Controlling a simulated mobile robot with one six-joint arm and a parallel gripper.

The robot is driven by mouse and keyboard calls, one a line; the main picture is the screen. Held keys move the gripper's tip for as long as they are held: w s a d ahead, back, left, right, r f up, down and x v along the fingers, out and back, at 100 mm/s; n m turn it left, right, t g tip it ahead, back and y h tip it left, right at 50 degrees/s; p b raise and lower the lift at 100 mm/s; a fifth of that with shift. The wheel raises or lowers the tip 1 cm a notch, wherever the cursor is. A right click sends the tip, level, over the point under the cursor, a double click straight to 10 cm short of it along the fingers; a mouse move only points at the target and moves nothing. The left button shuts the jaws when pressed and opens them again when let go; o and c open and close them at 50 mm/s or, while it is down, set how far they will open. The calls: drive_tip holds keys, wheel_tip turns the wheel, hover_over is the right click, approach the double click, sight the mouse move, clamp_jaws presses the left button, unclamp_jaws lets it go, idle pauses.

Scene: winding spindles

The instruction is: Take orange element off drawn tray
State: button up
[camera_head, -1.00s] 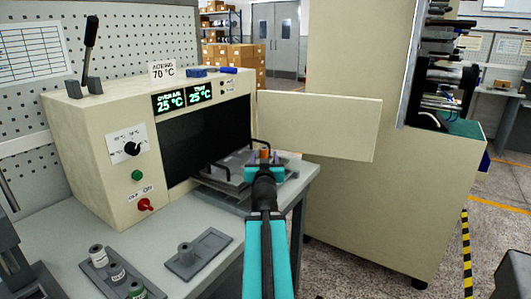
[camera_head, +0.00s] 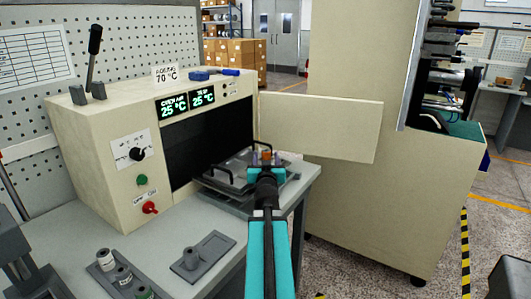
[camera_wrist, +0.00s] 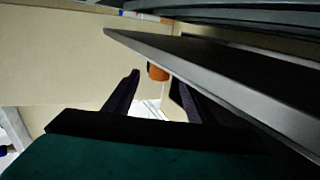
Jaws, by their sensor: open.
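The drawn tray (camera_head: 228,188) is a grey plate with black handles, out in front of the oven's dark opening. A small orange element (camera_head: 266,154) shows at the tray's right side, just past my gripper (camera_head: 265,162). In the wrist view the orange element (camera_wrist: 158,73) appears between and beyond the two dark fingertips. My gripper (camera_wrist: 155,92) is open, with nothing held in it. The grey slab of the tray (camera_wrist: 225,82) fills the right of the wrist view, close to the right finger. The lower part of the element is hidden, and contact cannot be told.
The beige oven (camera_head: 110,150) stands on the bench (camera_head: 205,225), its door (camera_head: 320,125) swung open to the right behind my gripper. A grey fixture (camera_head: 203,256) and several spools (camera_head: 123,274) in a holder lie at the front. A large beige cabinet (camera_head: 430,190) stands right.

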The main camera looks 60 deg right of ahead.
sight(266, 156)
drive_tip(key=shift+p+x, duration=1.2)
drive_tip(key=shift+p, duration=0.65)
drive_tip(key=shift+d+p, duration=0.3)
drive_tip(key=shift+p, duration=0.05)
drive_tip(key=shift+w, duration=0.1)
drive_tip(key=shift+c, duration=0.2)
drive_tip(key=c, duration=1.1)
